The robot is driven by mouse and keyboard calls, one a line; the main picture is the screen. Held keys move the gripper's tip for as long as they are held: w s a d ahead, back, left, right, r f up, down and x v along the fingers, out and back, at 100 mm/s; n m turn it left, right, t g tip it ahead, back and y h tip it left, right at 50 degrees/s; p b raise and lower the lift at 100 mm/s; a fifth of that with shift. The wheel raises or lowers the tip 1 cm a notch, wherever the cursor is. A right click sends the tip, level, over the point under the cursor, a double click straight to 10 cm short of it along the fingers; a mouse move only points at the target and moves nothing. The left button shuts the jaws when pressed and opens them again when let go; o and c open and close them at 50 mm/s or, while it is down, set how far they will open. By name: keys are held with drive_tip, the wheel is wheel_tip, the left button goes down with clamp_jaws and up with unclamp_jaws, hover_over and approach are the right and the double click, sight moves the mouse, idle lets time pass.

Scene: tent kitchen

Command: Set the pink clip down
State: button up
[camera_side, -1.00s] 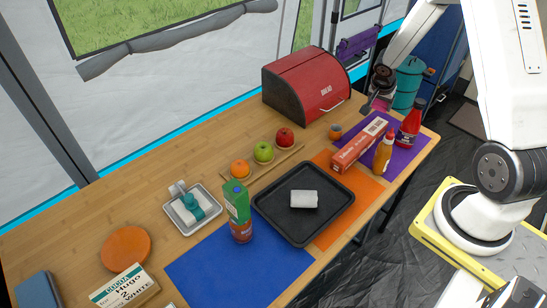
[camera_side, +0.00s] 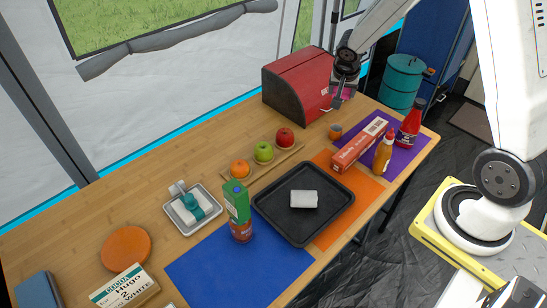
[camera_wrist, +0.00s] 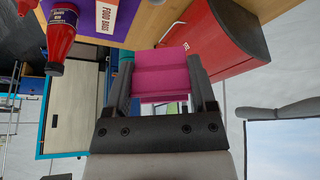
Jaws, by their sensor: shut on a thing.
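The pink clip (camera_wrist: 163,75) is between the two fingers of my gripper (camera_wrist: 163,58) in the wrist view, and the gripper is shut on it. In the side view my gripper (camera_side: 338,102) is at the right end of the red bread bin, in the air above the back of the table (camera_side: 130,190). Only a small bit of pink shows there, so the clip's exact height above the table cannot be told.
The red bread bin (camera_side: 290,85) stands close by, left of my gripper. Bare wood lies left of the fruit board.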

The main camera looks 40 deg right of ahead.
drive_tip(key=a+n+t+y, duration=0.2)
drive_tip(key=a+n, duration=0.6)
drive_tip(key=a, duration=1.8)
drive_tip(key=s+a+n+y, duration=0.2)
drive_tip(key=s+a+n, duration=0.2)
drive_tip(key=s+a, duration=0.5)
drive_tip(key=s+a+n+y, duration=0.2)
drive_tip(key=s+a+n, duration=0.2)
drive_tip(key=a, duration=0.8)
wheel_tip(320, 180, down, 11)
drive_tip(key=shift+w+f, duration=0.1)
drive_tip(key=shift+w+a+f, duration=1.3)
drive_tip(key=shift+w+f, duration=0.25)
drive_tip(key=shift+w, duration=0.25)
drive_tip(key=shift+w+a+f, duration=1.3)
drive_tip(key=shift+w+f, duration=0.2)
drive_tip(key=shift+w, duration=0.3)
drive_tip(key=shift+w+a+f, duration=1.3)
drive_tip(key=shift+w+f, duration=0.25)
drive_tip(key=shift+w, duration=0.25)
drive_tip(key=shift+f, duration=0.1)
